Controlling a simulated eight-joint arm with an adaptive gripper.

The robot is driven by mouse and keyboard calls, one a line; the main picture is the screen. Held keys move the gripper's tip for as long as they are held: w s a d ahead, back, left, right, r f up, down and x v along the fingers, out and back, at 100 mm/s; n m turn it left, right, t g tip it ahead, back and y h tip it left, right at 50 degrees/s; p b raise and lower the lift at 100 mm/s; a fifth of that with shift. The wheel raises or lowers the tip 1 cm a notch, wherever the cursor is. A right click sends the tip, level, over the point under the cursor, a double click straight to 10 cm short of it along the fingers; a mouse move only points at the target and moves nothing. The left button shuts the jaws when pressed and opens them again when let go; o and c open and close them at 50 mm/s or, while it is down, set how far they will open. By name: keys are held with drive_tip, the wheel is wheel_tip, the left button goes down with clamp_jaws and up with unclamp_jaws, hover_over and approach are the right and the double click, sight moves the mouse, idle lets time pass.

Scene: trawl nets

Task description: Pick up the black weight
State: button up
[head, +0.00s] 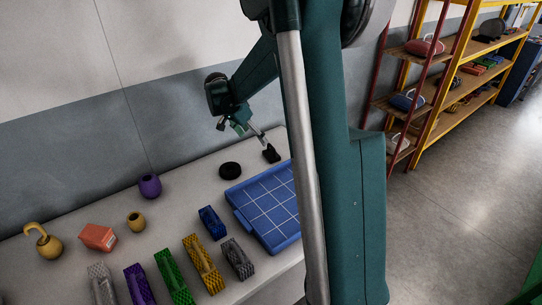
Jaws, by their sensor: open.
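Two black things lie toward the back of the light grey table (190,205). One is a flat round black disc (230,170). The other is a small black piece with a raised peak (271,155), right of the disc and behind the blue tray. I cannot tell for certain which is the black weight. My gripper (244,131) is open above the table, a little up and left of the peaked piece and above the disc. It looks empty and apart from both. Its fingertips are small and dark here.
A blue gridded tray (241,222) sits right of centre, partly hidden by my arm. Several coloured net-like blocks, including a yellow one (203,264), line the front. A purple pot (150,186), an orange block (98,237) and yellow pots stand left. Shelves (470,85) stand far right.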

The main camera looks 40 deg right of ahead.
sight(271, 153)
drive_tip(key=w+d+f+m+g, duration=0.1)
drive_tip(key=w+d+f+m, duration=0.3)
drive_tip(key=d+f, duration=0.4)
drive_tip(key=shift+w+d+f+g+h, duration=0.15)
drive_tip(key=shift+w+f+g+h, duration=0.25)
drive_tip(key=shift+f, duration=0.45)
drive_tip(key=shift+b+x, duration=0.45)
drive_tip(key=shift+x, duration=0.85)
drive_tip(key=shift+b+x, duration=0.9)
drive_tip(key=shift+x, duration=1.7)
drive_tip(key=c, duration=1.6)
